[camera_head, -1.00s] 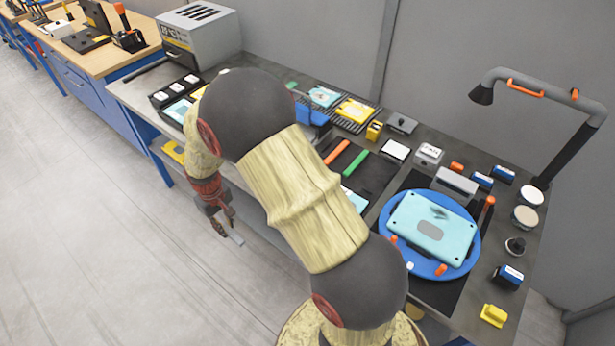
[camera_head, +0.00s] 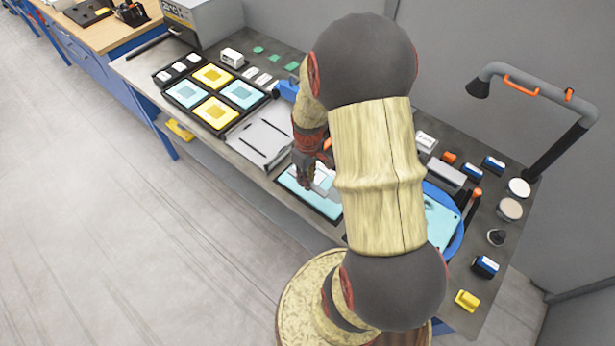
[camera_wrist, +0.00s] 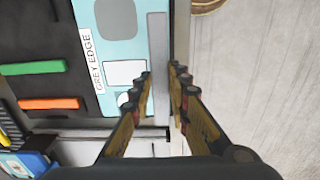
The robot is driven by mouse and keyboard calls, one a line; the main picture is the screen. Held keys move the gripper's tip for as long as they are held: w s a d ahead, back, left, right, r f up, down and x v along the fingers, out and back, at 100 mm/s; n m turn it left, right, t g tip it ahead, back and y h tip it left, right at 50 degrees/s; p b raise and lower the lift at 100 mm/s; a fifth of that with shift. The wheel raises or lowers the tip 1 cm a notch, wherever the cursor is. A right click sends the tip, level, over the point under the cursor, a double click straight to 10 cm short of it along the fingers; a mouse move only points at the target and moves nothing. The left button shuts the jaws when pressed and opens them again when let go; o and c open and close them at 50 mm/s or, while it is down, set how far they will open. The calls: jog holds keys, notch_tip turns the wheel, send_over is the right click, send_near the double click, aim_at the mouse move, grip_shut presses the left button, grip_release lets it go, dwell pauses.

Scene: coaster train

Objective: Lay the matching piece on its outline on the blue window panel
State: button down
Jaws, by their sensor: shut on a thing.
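The light blue window panel (camera_head: 318,204) lies on the bench below my gripper (camera_head: 308,182). My gripper (camera_wrist: 161,82) is shut on a flat grey piece (camera_wrist: 158,45), which looks like a narrow strip from the wrist and lies over the panel's right side there. The held piece also shows in the head view (camera_head: 325,179). I cannot tell whether it touches the panel; my arm partly hides it.
A grey tray (camera_head: 260,140) and a black tray of yellow and blue panels (camera_head: 208,112) lie to the left. Orange (camera_wrist: 48,103) and green (camera_wrist: 35,68) bars lie beside the panel. A blue round stand (camera_head: 457,240) and lamp (camera_head: 535,85) are right.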

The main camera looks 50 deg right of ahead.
aim_at(308, 195)
jog(key=shift+f+b, duration=2.2)
jog(key=shift+f, duration=1.15)
jog(key=shift+f, duration=0.15)
jog(key=c, duration=1.6)
grip_release()
jog(key=shift+s+r+p, duration=0.1)
jog(key=shift+r+p, duration=2.2)
jog(key=shift+r, duration=0.7)
